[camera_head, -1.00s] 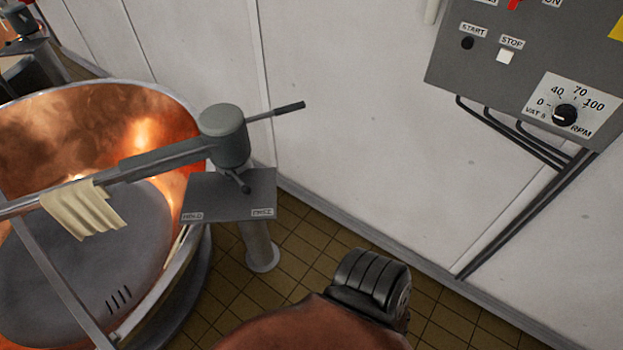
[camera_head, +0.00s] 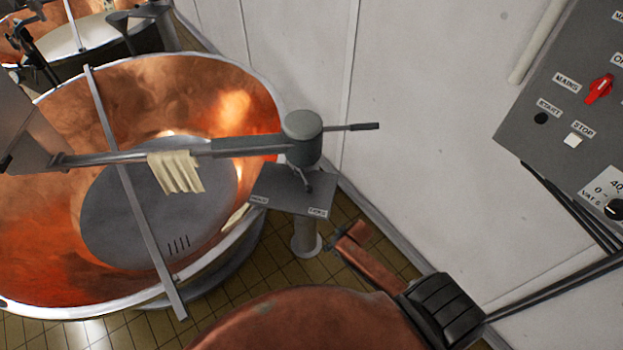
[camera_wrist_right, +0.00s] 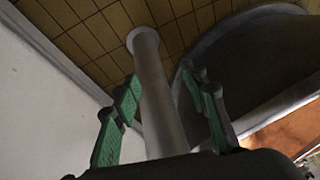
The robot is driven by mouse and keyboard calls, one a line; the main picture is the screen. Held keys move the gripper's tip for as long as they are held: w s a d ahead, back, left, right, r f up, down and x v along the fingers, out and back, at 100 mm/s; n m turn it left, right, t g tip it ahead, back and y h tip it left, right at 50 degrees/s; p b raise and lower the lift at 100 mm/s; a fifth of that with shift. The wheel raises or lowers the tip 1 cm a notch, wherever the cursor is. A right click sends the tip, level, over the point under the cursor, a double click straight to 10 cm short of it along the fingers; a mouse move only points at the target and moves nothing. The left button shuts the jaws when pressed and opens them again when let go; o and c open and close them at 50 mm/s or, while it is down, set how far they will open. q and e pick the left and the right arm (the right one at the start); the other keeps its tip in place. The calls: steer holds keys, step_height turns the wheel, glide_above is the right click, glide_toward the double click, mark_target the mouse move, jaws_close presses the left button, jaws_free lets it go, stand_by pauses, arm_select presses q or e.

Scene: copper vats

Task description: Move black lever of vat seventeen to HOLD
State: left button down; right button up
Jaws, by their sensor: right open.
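A small black lever (camera_head: 308,184) sticks out under the grey drive head (camera_head: 302,138) on the post beside the copper vat (camera_head: 258,90). It lies over a grey plate (camera_head: 285,193) with a HOLD label (camera_head: 259,199) on the left and another label (camera_head: 318,212), too small to read surely, on the right. The lever points toward the right label. My right gripper (camera_head: 338,237) is low and right of the plate, apart from the lever. In the right wrist view the gripper (camera_wrist_right: 160,80) is open, with the post (camera_wrist_right: 158,100) showing between its green fingers.
A longer black-handled rod (camera_head: 352,127) juts right from the drive head toward the white wall (camera_head: 425,110). A stirrer bar with a cream cloth (camera_head: 175,172) crosses the vat. A grey control panel (camera_head: 545,145) hangs at the right. Tiled floor lies below.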

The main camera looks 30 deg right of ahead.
steer(key=w+a+r+n+y+p, duration=0.1)
steer(key=w+a+r+p, duration=0.1)
steer(key=r, duration=0.7)
steer(key=w+a+r+p, duration=0.2)
steer(key=r, duration=0.7)
steer(key=m, duration=0.3)
glide_toward(310, 187)
step_height(310, 187, down, 3)
steer(key=shift+t, duration=0.4)
steer(key=x, duration=0.3)
steer(key=p+x, duration=0.1)
steer(key=x, duration=0.3)
steer(key=shift+w+a+r, duration=0.1)
steer(key=shift+w+a, duration=0.05)
steer(key=shift+a, duration=0.1)
jaws_close()
